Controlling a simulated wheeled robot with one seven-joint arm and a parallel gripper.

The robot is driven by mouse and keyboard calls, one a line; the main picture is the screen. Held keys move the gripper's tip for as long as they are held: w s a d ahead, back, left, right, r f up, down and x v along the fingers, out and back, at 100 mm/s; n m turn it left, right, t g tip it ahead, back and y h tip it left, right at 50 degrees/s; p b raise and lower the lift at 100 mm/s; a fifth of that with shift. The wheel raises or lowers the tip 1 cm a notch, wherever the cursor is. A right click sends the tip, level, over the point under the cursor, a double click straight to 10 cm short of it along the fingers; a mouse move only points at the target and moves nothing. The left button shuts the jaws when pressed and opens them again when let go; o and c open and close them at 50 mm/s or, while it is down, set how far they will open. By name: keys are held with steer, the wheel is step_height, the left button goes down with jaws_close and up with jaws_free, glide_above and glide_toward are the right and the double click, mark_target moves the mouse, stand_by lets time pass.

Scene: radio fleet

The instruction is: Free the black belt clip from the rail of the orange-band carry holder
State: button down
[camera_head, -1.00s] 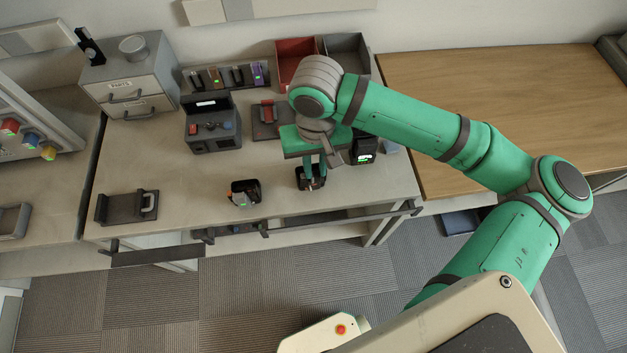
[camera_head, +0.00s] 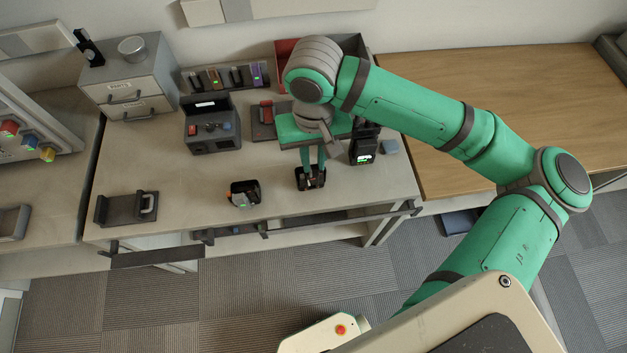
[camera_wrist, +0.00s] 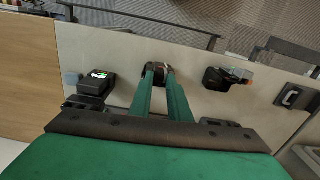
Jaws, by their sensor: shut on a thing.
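My gripper (camera_head: 311,169) points down over a small black holder (camera_head: 312,184) near the front middle of the bench. Its green fingers are shut on a small dark thing at the tips, which looks like the black belt clip; the fingers largely hide it. In the wrist view the fingertips (camera_wrist: 159,68) reach this holder, and I cannot tell its band colour or whether the clip is clear of the rail. To the left in the head view stands a second black holder (camera_head: 244,194) with orange on it; it also shows in the wrist view (camera_wrist: 228,78).
A black radio or charger with a lit screen (camera_head: 363,148) stands close right of my gripper. A grey console (camera_head: 211,128) and red and grey bins (camera_head: 290,55) are behind. A black cradle (camera_head: 126,208) sits at the left front. Bench between cradle and holders is clear.

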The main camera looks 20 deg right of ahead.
steer(key=shift+r, duration=0.85)
